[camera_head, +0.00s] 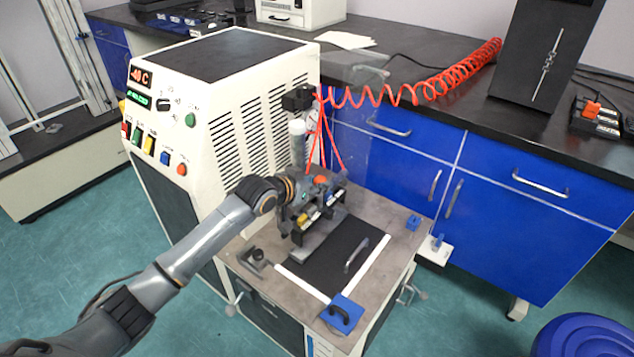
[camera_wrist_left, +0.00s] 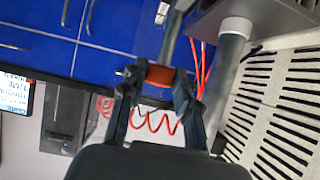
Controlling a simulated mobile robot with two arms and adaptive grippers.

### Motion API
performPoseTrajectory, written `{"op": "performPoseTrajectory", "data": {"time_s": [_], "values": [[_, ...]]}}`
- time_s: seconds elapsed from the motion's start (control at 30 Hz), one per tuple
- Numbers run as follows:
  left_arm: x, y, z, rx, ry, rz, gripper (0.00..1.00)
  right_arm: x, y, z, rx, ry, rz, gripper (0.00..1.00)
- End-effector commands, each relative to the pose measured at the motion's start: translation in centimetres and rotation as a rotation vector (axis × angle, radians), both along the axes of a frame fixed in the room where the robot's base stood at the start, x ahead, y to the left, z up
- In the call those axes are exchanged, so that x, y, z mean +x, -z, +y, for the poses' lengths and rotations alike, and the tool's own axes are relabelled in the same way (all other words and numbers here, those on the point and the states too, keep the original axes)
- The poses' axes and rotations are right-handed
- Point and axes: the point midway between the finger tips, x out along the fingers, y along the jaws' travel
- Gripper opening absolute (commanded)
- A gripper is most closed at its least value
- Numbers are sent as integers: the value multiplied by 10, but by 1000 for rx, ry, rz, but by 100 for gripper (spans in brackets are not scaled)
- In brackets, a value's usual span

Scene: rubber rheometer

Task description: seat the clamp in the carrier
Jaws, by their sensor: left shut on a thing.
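My left gripper (camera_wrist_left: 157,88) is shut on a part with a red-orange piece (camera_wrist_left: 160,75), which looks like the clamp. A grey rod runs up beyond the red piece in the left wrist view. In the head view the gripper (camera_head: 303,192) is over the back left of the small bench, and the orange piece (camera_head: 321,180) shows just beyond it. Below it stands a dark frame with yellow and blue parts (camera_head: 305,226), possibly the carrier. My arm and gripper hide part of it. I cannot tell whether the clamp touches the frame. My right gripper is not in view.
A white machine (camera_head: 245,110) stands close on the left. A clear tube with a white cap (camera_head: 297,142) rises beside the gripper. Red coiled hose (camera_head: 430,92) hangs behind. The bench holds a black plate (camera_head: 335,262), a blue block (camera_head: 342,313) and a small black fixture (camera_head: 256,258).

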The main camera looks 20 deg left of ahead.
Motion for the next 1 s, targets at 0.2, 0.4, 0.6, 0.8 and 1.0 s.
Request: {"op": "performPoseTrajectory", "data": {"time_s": [0.2, 0.4, 0.6, 0.8, 1.0], "values": [[0, -3, 0, -1, -1, -5, 0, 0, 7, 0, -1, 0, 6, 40], [0, -3, 0, -2, -3, -4, 0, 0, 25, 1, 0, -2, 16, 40], [-1, 10, 0, -2, -3, -3, 0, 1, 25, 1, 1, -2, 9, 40], [-1, 21, 1, -2, -4, -5, 0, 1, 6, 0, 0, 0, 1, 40], [-1, 23, 0, -2, -4, -6, 0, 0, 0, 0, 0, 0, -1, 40]]}}
